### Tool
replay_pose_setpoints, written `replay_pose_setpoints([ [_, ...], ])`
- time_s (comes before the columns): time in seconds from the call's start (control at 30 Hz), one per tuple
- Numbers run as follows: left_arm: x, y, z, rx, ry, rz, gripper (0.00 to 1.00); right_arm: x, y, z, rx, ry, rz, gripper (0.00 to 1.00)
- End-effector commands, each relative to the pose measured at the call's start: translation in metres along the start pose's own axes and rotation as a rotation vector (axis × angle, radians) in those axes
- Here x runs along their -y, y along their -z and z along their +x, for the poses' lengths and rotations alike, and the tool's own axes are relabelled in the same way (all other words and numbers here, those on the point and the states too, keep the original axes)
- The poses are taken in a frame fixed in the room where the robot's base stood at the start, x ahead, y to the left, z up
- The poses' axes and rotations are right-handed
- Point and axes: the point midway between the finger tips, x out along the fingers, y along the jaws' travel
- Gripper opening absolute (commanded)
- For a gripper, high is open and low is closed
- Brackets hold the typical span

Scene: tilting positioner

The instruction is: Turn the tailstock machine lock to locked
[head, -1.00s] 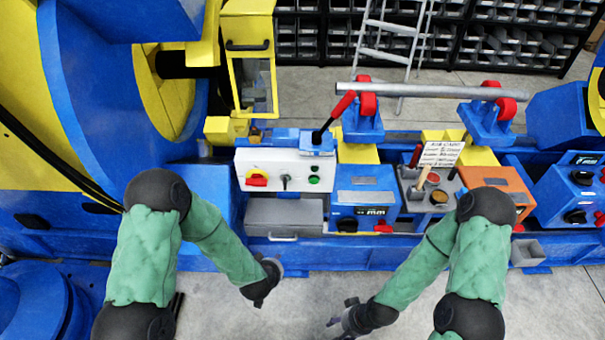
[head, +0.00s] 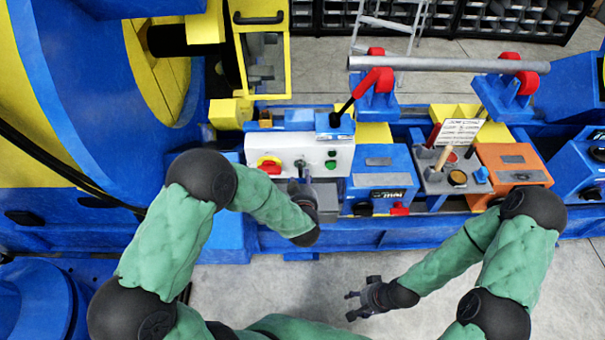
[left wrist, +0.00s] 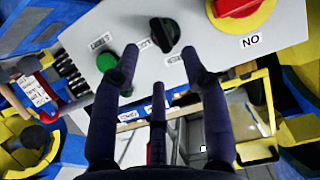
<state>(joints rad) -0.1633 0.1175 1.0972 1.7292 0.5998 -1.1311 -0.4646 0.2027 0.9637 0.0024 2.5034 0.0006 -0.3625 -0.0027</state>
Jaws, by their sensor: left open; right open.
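A white control panel (head: 340,148) carries a black selector knob (head: 299,163), a red rotary switch on a yellow disc (head: 269,164) and a green button (head: 331,164). Which control is the tailstock machine lock I cannot tell; the small labels are unreadable. My left gripper (head: 301,177) is open just in front of the selector knob. In the left wrist view, the knob (left wrist: 165,34) lies just beyond and between the two open fingertips (left wrist: 159,66), apparently untouched. The red switch (left wrist: 236,8) is at top right. My right gripper (head: 358,302) is open and empty over the floor.
A lever with a red handle (head: 368,84) rises behind the panel. A metal bar (head: 450,64) lies on red rollers. The front floor is clear.

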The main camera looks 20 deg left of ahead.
Motion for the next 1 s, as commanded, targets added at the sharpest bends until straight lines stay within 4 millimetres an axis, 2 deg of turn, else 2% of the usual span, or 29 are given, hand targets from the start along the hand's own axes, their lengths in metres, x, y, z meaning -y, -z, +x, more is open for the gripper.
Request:
replay_pose_setpoints([
  [0.1, 0.001, -0.003, 0.023, 0.000, 0.003, -0.001, 0.45, -0.003, 0.000, 0.010, 0.000, 0.000, 0.000, 0.57],
  [0.3, 0.000, -0.002, 0.050, 0.001, 0.000, 0.000, 0.45, -0.006, 0.001, 0.018, 0.000, 0.000, 0.000, 0.57],
  [0.5, 0.000, -0.001, 0.060, 0.001, 0.000, 0.001, 0.45, -0.007, 0.001, 0.020, 0.000, 0.000, 0.000, 0.57],
  [0.77, 0.000, 0.000, 0.061, 0.001, -0.001, 0.001, 0.45, -0.007, 0.001, 0.020, 0.000, 0.000, 0.000, 0.57],
  [0.83, 0.000, 0.000, 0.061, 0.001, -0.001, 0.001, 0.31, -0.007, 0.001, 0.020, 0.000, 0.000, 0.000, 0.57],
  [0.93, 0.000, 0.000, 0.061, 0.001, -0.001, 0.001, 0.03, -0.007, 0.001, 0.020, 0.000, 0.000, 0.000, 0.57],
  [1.0, 0.000, 0.000, 0.061, 0.001, -0.001, 0.001, 0.00, -0.007, 0.001, 0.020, 0.000, 0.000, 0.000, 0.57],
])
